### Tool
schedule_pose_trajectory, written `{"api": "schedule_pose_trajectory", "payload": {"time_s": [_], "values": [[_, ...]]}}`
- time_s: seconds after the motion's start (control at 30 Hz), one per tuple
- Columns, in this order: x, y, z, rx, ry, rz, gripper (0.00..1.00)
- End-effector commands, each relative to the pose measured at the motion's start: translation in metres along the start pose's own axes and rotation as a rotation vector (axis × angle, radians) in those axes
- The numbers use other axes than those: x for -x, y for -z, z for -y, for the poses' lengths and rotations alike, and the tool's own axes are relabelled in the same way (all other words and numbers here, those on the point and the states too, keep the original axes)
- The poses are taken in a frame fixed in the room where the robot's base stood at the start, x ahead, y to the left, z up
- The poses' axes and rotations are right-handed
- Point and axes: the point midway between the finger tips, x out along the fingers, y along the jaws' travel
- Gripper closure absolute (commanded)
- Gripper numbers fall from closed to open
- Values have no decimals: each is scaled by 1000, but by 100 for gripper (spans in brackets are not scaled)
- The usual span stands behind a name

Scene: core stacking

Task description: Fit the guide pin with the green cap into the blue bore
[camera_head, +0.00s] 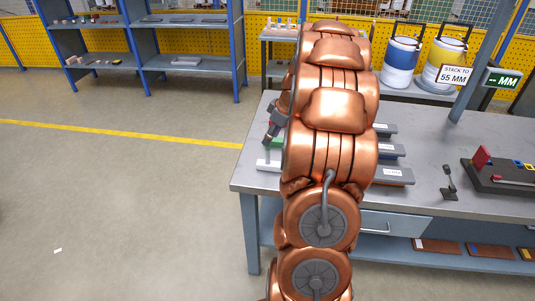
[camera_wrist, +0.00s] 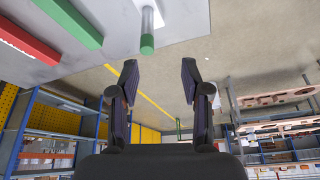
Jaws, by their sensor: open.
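The guide pin with the green cap (camera_wrist: 147,42) shows at the top of the wrist view, its pale shaft joined to a white base at the table's edge. My gripper (camera_wrist: 160,80) is open and empty, its two dark fingers spread just below the capped end in the picture, apart from it. In the head view my gripper (camera_head: 272,128) is a small dark shape at the table's left end, mostly hidden by my copper arm. I cannot clearly make out the blue bore. A dark fixture (camera_head: 500,178) with blue, yellow and red parts stands at the right of the table.
A green bar (camera_wrist: 72,20) and a red bar (camera_wrist: 25,40) lie beside the pin. Several grey blocks (camera_head: 392,175) sit right of my arm on the grey table (camera_head: 430,210). A small black stand (camera_head: 449,185) is near the fixture.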

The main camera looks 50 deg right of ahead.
Motion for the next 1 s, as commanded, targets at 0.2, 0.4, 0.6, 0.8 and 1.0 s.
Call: {"api": "schedule_pose_trajectory", "payload": {"time_s": [0.2, 0.4, 0.6, 0.8, 1.0], "values": [[-7, -6, -15, 8, -12, -11, 53], [-26, -7, -14, 7, -10, -10, 53], [-42, -8, -15, 6, -7, -6, 53], [-66, -8, -17, 6, -9, -8, 53], [-78, -8, -17, 6, -10, -9, 53]]}}
